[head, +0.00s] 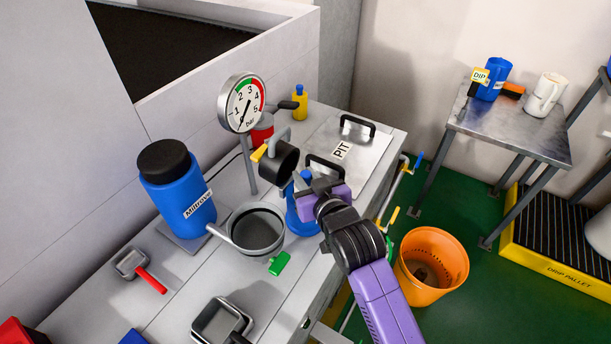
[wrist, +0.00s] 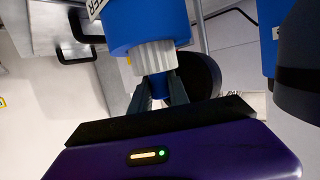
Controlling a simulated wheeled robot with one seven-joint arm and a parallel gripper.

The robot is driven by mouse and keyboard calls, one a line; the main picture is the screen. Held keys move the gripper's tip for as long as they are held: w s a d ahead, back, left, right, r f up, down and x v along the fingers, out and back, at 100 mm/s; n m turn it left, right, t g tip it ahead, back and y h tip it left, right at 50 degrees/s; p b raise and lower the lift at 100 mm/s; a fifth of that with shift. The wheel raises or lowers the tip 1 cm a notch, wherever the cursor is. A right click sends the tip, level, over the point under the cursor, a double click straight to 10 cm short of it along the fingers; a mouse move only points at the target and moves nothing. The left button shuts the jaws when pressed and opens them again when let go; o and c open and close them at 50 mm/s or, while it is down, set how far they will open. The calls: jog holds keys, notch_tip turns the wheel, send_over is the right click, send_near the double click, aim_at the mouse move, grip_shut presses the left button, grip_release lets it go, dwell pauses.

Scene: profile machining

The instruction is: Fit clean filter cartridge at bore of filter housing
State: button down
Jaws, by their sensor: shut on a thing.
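The blue filter housing (head: 303,217) stands on the bench near its right edge, and my gripper (head: 304,184) is right above it. In the wrist view the housing (wrist: 145,22) shows part of a label ending in "ER". My gripper's jaws (wrist: 160,92) are shut on the blue end of the filter cartridge. The white ribbed body of the cartridge (wrist: 155,56) lies between the jaws and the housing, in line with it. I cannot tell how much of it is inside the bore, which is hidden.
A gauge (head: 242,102) on a post and a black cylinder (head: 277,161) stand close behind my gripper. A grey pan (head: 257,230) is to the left of the housing. The pit lid (head: 372,155) lies behind. An orange bucket (head: 431,263) stands on the floor.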

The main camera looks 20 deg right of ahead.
jog(key=shift+f+b, duration=1)
jog(key=shift+f, duration=0.5)
jog(key=c, duration=1.2)
grip_release()
jog(key=shift+o, duration=0.2)
jog(key=v, duration=0.7)
jog(key=shift+s+b, duration=0.3)
jog(key=shift+s, duration=0.1)
jog(key=shift+r, duration=0.25)
